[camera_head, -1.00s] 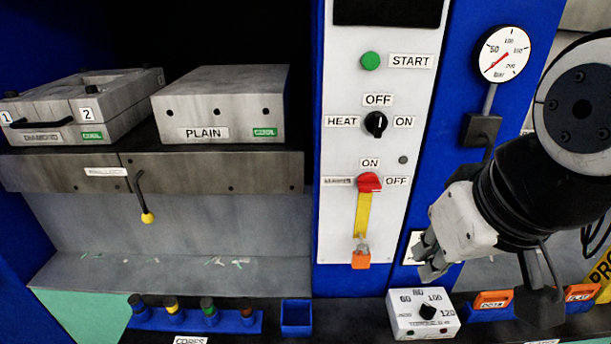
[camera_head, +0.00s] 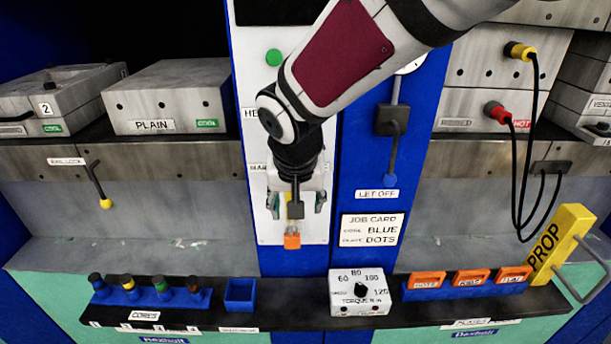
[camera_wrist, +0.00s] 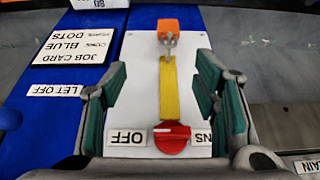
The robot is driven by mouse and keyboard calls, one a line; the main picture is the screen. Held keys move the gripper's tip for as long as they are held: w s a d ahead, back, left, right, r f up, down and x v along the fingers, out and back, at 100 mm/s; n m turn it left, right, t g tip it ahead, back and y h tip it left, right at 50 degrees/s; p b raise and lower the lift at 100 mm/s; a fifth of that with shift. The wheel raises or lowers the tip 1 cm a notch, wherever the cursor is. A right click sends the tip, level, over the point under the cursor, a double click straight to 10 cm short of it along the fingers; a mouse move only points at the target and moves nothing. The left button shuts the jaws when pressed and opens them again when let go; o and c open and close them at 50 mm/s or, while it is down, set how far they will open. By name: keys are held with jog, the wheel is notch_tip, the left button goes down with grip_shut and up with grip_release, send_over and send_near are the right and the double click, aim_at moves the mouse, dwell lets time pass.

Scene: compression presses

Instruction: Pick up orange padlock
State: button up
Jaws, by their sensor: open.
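The orange padlock (camera_head: 292,241) hangs low on the white control panel, at the end of a yellow strip. In the wrist view, which is upside down, the padlock (camera_wrist: 173,31) shows at the top with its grey shackle (camera_wrist: 168,45) through the strip's end. The yellow strip (camera_wrist: 168,92) runs from a red switch knob (camera_wrist: 172,137). My gripper (camera_head: 296,205) is in front of the panel, just above the padlock in the head view. It is open and empty, its fingers (camera_wrist: 161,78) on either side of the strip. It hides the knob in the head view.
A job card (camera_head: 372,231) is right of the padlock. Below stand a torque box (camera_head: 359,294), an empty blue bin (camera_head: 240,293) and a rack of several cores (camera_head: 150,297). Orange-handled plates (camera_head: 471,279) and a yellow prop (camera_head: 560,240) are at right.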

aim_at(292, 228)
jog(key=x, duration=0.9)
jog(key=shift+w+a+f, duration=0.1)
jog(key=shift+a+f, duration=0.25)
jog(key=shift+a+x, duration=0.2)
jog(key=shift+x, duration=1.1)
jog(key=shift+a+x, duration=0.15)
jog(key=shift+x, duration=1.15)
jog(key=shift+w+r, duration=0.1)
jog(key=shift+w, duration=0.05)
jog(key=c, duration=1.3)
